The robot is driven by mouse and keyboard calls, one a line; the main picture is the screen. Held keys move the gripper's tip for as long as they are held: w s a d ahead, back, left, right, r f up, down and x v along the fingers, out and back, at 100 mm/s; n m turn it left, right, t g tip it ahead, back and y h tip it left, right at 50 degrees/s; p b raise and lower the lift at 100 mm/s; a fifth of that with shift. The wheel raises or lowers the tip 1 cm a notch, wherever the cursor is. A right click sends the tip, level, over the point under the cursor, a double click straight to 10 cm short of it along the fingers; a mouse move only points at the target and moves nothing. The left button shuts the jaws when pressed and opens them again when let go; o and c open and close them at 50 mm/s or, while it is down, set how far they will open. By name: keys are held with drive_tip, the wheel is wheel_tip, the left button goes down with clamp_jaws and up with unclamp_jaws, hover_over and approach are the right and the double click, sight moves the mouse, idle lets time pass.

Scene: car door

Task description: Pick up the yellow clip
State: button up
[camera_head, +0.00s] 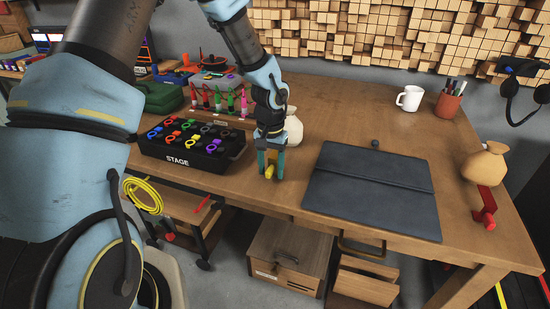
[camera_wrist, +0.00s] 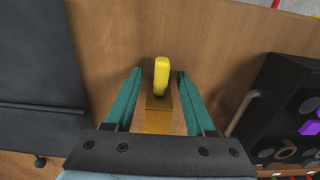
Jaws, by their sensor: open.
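The yellow clip (camera_wrist: 161,76) stands near the front edge of the wooden table. In the wrist view it lies between the two teal fingers of my gripper (camera_wrist: 160,95), with a gap on each side. In the head view the clip (camera_head: 269,172) shows between the fingertips of my gripper (camera_head: 271,170), which points down at the table. My gripper is open around the clip and does not appear to press on it. The clip's far side and lower part are partly hidden.
The black STAGE tray (camera_head: 193,144) with several coloured clips stands to the left. A dark folder (camera_head: 370,190) lies to the right. A small pale sack (camera_head: 294,130) stands just behind my gripper. A white mug (camera_head: 410,98) and pen cup (camera_head: 448,104) are farther back.

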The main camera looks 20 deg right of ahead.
drive_tip(key=shift+f, duration=0.1)
clamp_jaws()
idle(0.4)
